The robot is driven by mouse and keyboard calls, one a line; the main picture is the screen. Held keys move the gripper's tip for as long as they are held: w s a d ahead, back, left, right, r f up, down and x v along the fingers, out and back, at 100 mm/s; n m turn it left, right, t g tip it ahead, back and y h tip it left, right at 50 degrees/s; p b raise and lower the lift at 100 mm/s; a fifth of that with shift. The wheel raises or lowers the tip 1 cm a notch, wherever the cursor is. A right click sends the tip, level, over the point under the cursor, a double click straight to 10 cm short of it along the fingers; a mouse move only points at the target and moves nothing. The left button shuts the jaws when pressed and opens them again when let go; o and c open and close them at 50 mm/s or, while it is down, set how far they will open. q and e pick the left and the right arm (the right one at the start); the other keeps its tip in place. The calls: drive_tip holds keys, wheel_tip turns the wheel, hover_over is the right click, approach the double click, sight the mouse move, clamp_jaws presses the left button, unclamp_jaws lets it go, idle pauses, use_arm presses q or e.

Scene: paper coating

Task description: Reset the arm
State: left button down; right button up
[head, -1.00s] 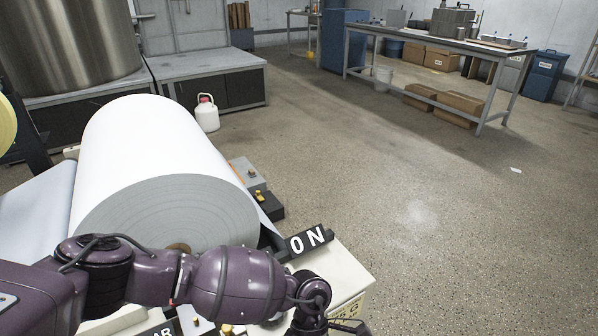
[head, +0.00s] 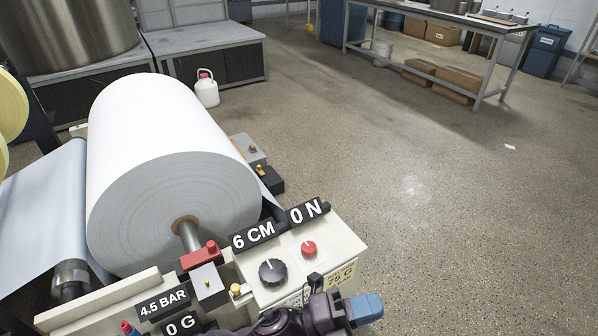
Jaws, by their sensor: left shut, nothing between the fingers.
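My left arm comes in at the bottom edge of the head view, below the control panel. My left gripper (head: 366,308) has blue fingertips and is shut and empty, beside the lower front corner of the panel box. Most of the left arm is out of frame. My right arm and right gripper are not in view.
A paper coating machine with a large white paper roll (head: 170,165) fills the left. Its panel box has a black knob (head: 272,272), a red knob (head: 309,249) and readout signs. A white jug (head: 206,90) stands behind. The concrete floor (head: 430,220) on the right is open.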

use_arm(q)
drive_tip(key=w+a+f+n+t+y+p, duration=0.1)
drive_tip(key=a+f+n+t+y, duration=0.1)
drive_tip(key=a+n+t+y, duration=0.7)
drive_tip(key=w+a+f+n+t+y+p, duration=0.1)
drive_tip(key=a+f+n+t+y+p, duration=0.2)
drive_tip(key=a+n, duration=0.95)
drive_tip(key=s+a+f+n+g+y, duration=0.2)
drive_tip(key=s+a+f+n+y, duration=0.1)
drive_tip(key=s+a, duration=0.4)
drive_tip(key=s+a+f+n+g+y, duration=0.2)
drive_tip(key=s+a+n+y, duration=0.3)
drive_tip(key=a, duration=0.5)
drive_tip(key=shift+s+a+f+n+y+p, duration=0.25)
drive_tip(key=shift+s+f+n+y+p, duration=0.15)
drive_tip(key=shift+s+f+n, duration=0.6)
drive_tip(key=shift+w+r, duration=0.1)
drive_tip(key=shift+w, duration=0.05)
